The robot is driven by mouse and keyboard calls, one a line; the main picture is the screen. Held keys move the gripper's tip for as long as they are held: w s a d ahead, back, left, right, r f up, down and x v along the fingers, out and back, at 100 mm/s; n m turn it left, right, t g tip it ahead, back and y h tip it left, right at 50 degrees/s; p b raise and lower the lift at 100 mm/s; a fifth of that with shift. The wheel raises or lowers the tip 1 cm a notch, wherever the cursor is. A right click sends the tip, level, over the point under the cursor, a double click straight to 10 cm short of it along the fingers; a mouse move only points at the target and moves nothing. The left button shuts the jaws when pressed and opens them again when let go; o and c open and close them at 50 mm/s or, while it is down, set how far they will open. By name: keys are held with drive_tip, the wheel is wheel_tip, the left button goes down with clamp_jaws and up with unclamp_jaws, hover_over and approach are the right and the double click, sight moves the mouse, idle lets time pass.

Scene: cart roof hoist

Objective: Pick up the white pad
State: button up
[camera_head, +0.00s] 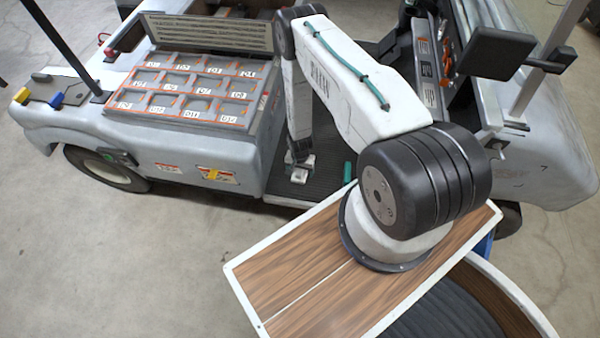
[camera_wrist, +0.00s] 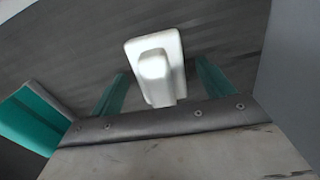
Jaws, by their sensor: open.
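The white pad (camera_wrist: 155,68) is a pale, rounded plate with a raised block on it. It lies on the dark ribbed floor of the cart. In the head view the white pad (camera_head: 300,175) shows small, partly hidden, at the lower end of my arm. My gripper (camera_wrist: 161,76) is open, with a teal finger on either side of the pad's raised block in the wrist view. Whether the fingers touch it cannot be told. In the head view my gripper (camera_head: 299,160) is small and points down over the pad.
A grey panel with numbered compartments (camera_head: 190,90) stands left of the footwell. A teal piece (camera_head: 347,172) is on the floor to the right. A black screen (camera_head: 495,52) and posts stand at the right. A teal-faced block (camera_wrist: 35,118) is at the wrist view's left.

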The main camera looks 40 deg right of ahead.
drive_tip(key=c, duration=1.1)
drive_tip(key=shift+r, duration=0.15)
drive_tip(key=shift+r, duration=0.65)
wheel_tip(320, 180, up, 2)
drive_tip(key=shift+r, duration=0.15)
drive_tip(key=s, duration=1)
drive_tip(key=s+r, duration=0.1)
drive_tip(key=s, duration=0.5)
drive_tip(key=shift+o, duration=1.4)
drive_tip(key=shift+c, duration=0.7)
